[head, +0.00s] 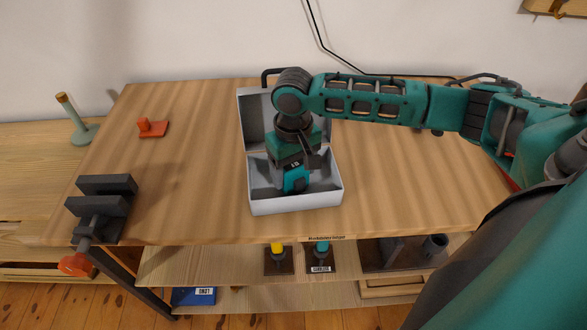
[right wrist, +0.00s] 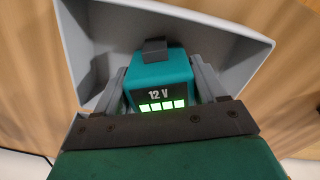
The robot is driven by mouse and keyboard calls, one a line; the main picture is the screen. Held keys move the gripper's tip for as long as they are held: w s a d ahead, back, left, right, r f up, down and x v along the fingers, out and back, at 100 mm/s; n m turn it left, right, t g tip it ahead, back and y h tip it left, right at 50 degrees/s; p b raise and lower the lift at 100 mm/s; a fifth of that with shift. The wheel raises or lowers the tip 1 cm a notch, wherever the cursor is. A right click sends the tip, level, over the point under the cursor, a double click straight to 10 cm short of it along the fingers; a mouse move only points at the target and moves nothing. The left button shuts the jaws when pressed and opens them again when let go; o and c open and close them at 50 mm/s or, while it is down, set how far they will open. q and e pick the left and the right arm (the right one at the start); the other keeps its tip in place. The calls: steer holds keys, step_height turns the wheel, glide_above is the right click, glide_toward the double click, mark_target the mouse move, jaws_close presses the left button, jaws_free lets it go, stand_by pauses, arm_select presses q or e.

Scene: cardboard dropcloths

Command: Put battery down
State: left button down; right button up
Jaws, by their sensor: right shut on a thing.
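The battery (right wrist: 160,80) is a teal block marked "12 V" with a lit green row of lights. My right gripper (right wrist: 163,85) is shut on it, one grey finger on each side. In the head view the battery (head: 297,180) hangs below my right gripper (head: 293,168), inside the outline of an open light-grey box (head: 295,205) on the workbench (head: 200,170). I cannot tell whether the battery touches the box floor. The gripper's fingertips are partly hidden in the head view. My left gripper is not in view.
A dark vise (head: 103,205) with an orange handle sits at the bench's left front corner. An orange part (head: 152,128) lies at the back left. The shelf below (head: 220,262) holds several items. The bench between box and vise is clear.

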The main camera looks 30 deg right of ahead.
steer(key=o, duration=1.2)
steer(key=shift+f, duration=0.1)
step_height(320, 180, up, 12)
steer(key=shift+r+p, duration=0.2)
steer(key=shift+p, duration=0.75)
